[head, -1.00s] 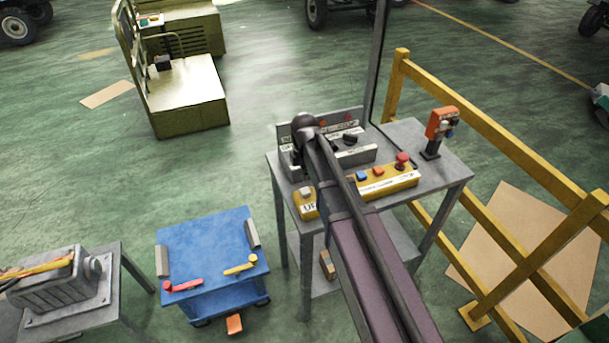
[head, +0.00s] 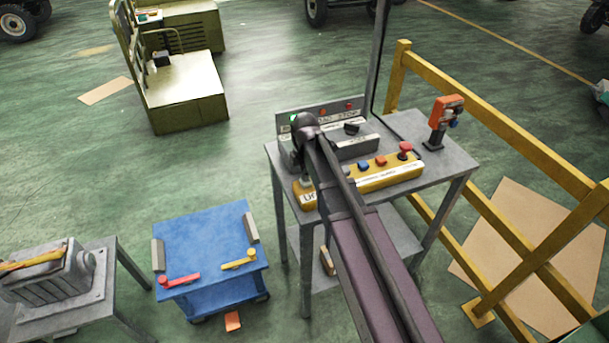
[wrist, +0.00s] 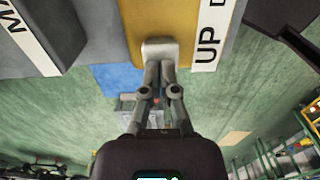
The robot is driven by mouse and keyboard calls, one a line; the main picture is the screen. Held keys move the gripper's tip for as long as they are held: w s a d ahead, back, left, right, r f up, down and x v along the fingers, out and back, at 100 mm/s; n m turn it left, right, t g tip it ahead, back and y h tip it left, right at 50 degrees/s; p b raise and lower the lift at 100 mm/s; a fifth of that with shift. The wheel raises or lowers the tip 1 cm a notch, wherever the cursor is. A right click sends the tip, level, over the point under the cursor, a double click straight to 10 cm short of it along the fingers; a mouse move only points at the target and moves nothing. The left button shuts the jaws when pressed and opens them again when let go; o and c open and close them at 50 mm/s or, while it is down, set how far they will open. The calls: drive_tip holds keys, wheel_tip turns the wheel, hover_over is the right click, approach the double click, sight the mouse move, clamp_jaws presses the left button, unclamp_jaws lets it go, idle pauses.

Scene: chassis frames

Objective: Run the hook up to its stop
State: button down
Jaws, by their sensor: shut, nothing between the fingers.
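A yellow push-button box (head: 395,178) lies on the grey table, with blue, orange and red buttons toward its right. In the wrist view its end (wrist: 190,20) carries a label reading "UP" beside a pale button (wrist: 159,48). My gripper (wrist: 160,66) is shut and empty, its fingertips at the pale button, apparently touching it. In the head view my arm hides much of the gripper and box. A lamp panel (head: 350,108) behind has a lit green lamp (head: 293,118) and red lamps. No hook shows in either view.
A grey box with a black knob (head: 352,128) stands behind the yellow box. An orange tool on a stand (head: 445,118) is at the table's right. A yellow railing (head: 500,118) runs along the right. A blue cart (head: 205,245) stands left.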

drive_tip(key=shift+f, duration=0.1)
drive_tip(key=shift+f+b, duration=0.85)
drive_tip(key=shift+b, duration=0.1)
drive_tip(key=shift+s+d+f+b, duration=0.1)
drive_tip(key=shift+s+d+b, duration=0.05)
drive_tip(key=shift+s+b, duration=0.2)
drive_tip(key=shift+s, duration=0.15)
drive_tip(key=shift+w+f, duration=0.2)
drive_tip(key=shift+f, duration=0.05)
drive_tip(key=shift+w+r, duration=0.2)
drive_tip(key=shift+w, duration=0.1)
idle(1.3)
drive_tip(key=shift+r+p, duration=0.2)
drive_tip(key=shift+p, duration=0.15)
idle(1.7)
wheel_tip(320, 180, up, 14)
drive_tip(key=p, duration=1.3)
drive_tip(key=shift+f+p, duration=0.15)
drive_tip(key=shift+p, duration=0.25)
drive_tip(key=shift+s, duration=0.1)
